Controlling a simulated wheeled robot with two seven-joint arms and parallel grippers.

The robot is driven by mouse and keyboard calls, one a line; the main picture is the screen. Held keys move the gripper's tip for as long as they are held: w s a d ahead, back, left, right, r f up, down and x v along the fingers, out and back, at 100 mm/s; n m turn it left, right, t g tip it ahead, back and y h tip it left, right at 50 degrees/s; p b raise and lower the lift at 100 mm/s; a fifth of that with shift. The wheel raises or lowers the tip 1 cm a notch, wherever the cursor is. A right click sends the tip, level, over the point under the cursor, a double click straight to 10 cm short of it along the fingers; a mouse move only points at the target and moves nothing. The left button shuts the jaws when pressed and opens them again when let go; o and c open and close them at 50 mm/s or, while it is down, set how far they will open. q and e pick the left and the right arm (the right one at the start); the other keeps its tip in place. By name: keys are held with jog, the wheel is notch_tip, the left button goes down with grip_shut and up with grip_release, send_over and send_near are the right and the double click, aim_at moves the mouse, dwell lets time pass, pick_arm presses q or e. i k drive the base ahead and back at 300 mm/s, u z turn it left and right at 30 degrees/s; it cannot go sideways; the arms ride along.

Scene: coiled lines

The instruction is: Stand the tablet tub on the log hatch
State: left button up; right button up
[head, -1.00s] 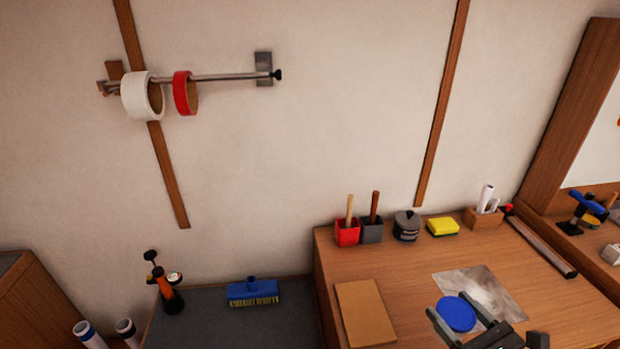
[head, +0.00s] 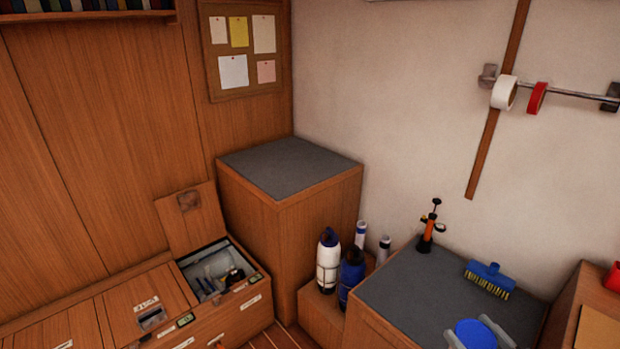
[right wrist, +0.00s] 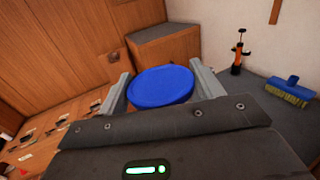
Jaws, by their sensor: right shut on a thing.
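The tablet tub, showing as a round blue lid (head: 476,335), is at the bottom edge of the head view. My right gripper (head: 474,333) is shut on it, with a grey finger on each side; the right wrist view shows the blue lid (right wrist: 160,86) between the fingers (right wrist: 160,76). The tub's body is hidden below its lid. At lower left a wooden bench has a closed hatch (head: 137,306) with a label and a dark recess. Its label is too small to read, so I cannot tell which hatch is the log hatch. My left gripper is not in view.
Beside that hatch, a compartment (head: 219,271) stands open with its lid (head: 191,217) raised. A grey-topped cabinet (head: 290,170) fills the corner. White and blue bottles (head: 328,262) stand before it. A blue brush (head: 488,277) and an orange pump (head: 428,228) stand on the dark counter (head: 410,299).

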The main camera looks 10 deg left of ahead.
aim_at(164, 282)
jog(key=u, duration=1.4)
jog(key=i, duration=1.15)
jog(key=u, duration=0.85)
jog(key=i, duration=0.9)
jog(key=z, duration=0.05)
